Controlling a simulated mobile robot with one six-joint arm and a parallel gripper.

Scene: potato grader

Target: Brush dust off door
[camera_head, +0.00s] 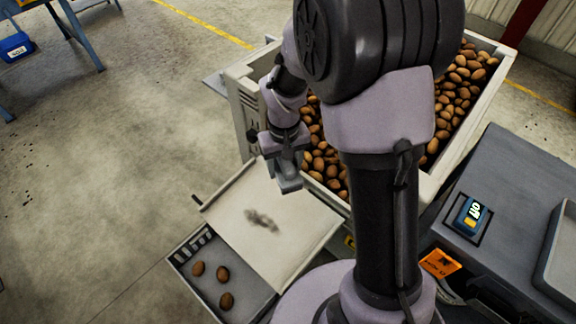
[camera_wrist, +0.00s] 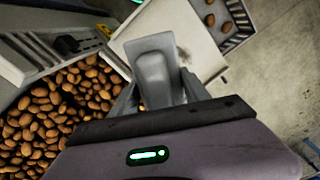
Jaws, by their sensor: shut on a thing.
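The door (camera_head: 300,245) is a flat cream panel that juts out from the front of the potato bin. A dark grey dust smudge (camera_head: 262,220) lies near its middle. The door (camera_wrist: 172,25) and part of the smudge (camera_wrist: 187,55) also show in the wrist view. My gripper (camera_head: 287,168) is above the door's edge nearest the bin, up and right of the smudge. It is shut on a grey block-like thing (camera_wrist: 154,68), seemingly the brush (camera_head: 288,184). No bristles show, and I cannot tell whether it touches the door.
The bin (camera_head: 240,112) behind the door is full of potatoes (camera_head: 322,160). A grey tray (camera_head: 195,278) with 3 potatoes lies below the door's lower left edge. A dark cabinet with a blue device (camera_head: 471,215) stands at the right. Open floor is at the left.

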